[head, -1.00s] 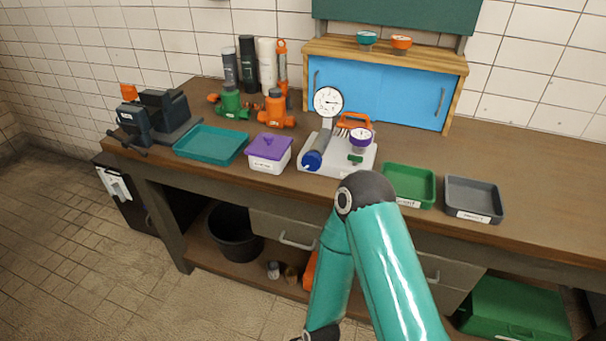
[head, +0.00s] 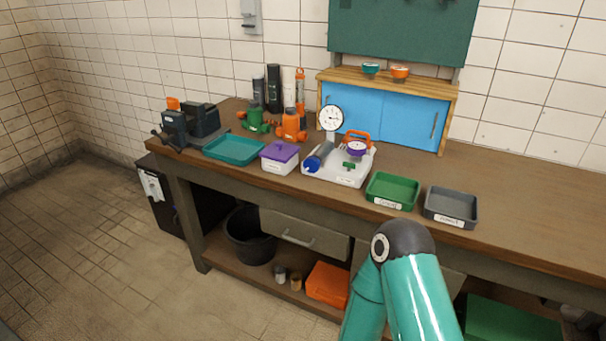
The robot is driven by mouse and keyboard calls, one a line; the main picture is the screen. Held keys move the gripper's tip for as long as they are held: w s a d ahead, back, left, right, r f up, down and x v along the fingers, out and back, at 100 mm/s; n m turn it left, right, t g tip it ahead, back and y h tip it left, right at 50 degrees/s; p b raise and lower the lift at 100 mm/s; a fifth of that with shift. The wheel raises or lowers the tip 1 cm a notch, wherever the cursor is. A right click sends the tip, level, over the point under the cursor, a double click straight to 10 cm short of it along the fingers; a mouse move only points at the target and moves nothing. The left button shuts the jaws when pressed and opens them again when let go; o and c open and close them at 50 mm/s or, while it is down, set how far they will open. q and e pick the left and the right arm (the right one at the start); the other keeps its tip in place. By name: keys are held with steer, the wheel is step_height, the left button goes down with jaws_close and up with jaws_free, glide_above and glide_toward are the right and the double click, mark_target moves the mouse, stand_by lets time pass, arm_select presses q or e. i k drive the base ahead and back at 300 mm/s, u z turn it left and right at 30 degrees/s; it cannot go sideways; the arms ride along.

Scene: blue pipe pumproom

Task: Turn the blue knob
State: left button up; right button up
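The blue knob (head: 313,163) is a round blue end on a grey cylinder, at the front left of a pale grey base plate (head: 339,176) on the workbench. A white dial gauge (head: 331,118) stands upright behind it on the same plate. A purple-rimmed gauge (head: 356,147), a small green handle (head: 349,167) and an orange handle are to the right on this unit. One teal arm of mine shows at the bottom right, in front of the bench and apart from the knob. Neither gripper shows.
A purple-lidded box (head: 279,157) stands just left of the unit, with a teal tray (head: 233,150) and a dark vise (head: 190,125) further left. A green tray (head: 392,191) and a grey tray (head: 450,207) lie to the right. The bench is clear at far right.

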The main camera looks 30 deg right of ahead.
mark_target(312, 164)
steer(key=z, duration=0.15)
steer(key=i, duration=0.9)
steer(key=u, duration=0.05)
